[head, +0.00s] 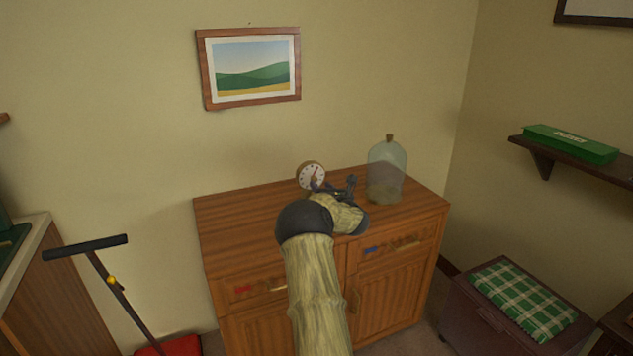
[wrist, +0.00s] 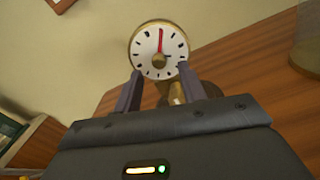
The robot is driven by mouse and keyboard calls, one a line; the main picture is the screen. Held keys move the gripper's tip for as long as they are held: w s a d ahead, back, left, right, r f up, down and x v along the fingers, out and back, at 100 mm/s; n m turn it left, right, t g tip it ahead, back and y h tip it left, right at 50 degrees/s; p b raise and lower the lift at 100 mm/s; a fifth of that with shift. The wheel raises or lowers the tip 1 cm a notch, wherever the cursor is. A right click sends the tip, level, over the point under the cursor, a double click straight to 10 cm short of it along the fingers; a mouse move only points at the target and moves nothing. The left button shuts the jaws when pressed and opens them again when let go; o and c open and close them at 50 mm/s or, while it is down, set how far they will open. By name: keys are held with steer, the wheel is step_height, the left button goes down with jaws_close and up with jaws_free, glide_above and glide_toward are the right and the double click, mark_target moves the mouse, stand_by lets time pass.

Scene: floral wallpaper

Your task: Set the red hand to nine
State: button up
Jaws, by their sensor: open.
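A round white dial (head: 311,175) with a brass-coloured rim stands on the wooden cabinet (head: 240,215). In the wrist view the dial (wrist: 145,45) has black marks and a gold central knob (wrist: 159,60). Its red hand (wrist: 161,40) points almost straight up in that tilted picture. My gripper (wrist: 160,70) is open, with its two dark fingers at the lower left and lower right of the dial face and nothing held between them. I cannot tell whether a finger touches the dial. In the head view my gripper (head: 334,187) is just right of the dial and partly covers its lower side.
A corked glass jar (head: 386,170) stands on the cabinet right of my gripper. It also shows at the right edge of the wrist view (wrist: 307,45). The cabinet top left of the dial is clear. A framed picture (head: 250,68) hangs on the wall behind.

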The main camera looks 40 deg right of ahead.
mark_target(315, 180)
steer(key=shift+x, duration=2.3)
steer(key=shift+a, duration=0.1)
jaws_close()
